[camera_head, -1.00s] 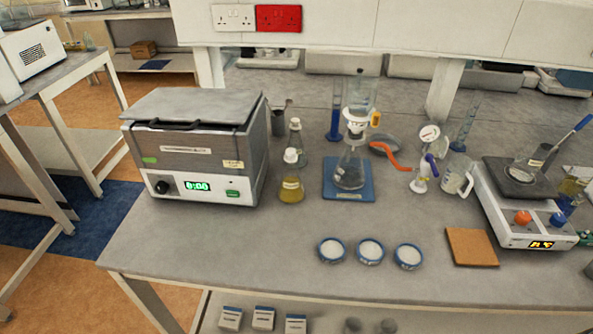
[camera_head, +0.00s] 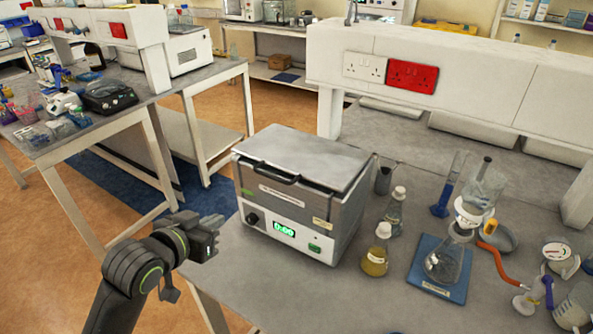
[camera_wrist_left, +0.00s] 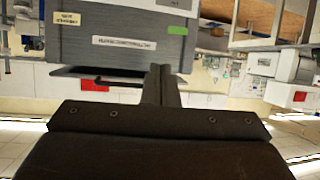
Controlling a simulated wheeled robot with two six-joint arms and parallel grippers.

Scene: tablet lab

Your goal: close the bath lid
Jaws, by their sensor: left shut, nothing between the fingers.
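The bath (camera_head: 285,215) is a grey metal box with a green display on its front, standing at the left end of the bench. Its grey lid (camera_head: 305,155) lies over the top with a dark handle (camera_head: 275,172) at the front edge; I cannot tell whether it sits fully down. My left gripper (camera_head: 210,238) is shut and empty, left of the bath's front and apart from it. In the left wrist view the bath (camera_wrist_left: 120,40) appears upside down beyond my shut fingers (camera_wrist_left: 160,85). My right gripper is not in view.
Flasks with a yellow liquid (camera_head: 376,252) and clear glass (camera_head: 395,212) stand just right of the bath. A filter flask stands on a blue mat (camera_head: 437,268). Another bench (camera_head: 95,125) is at the left, with open floor (camera_head: 60,285) between.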

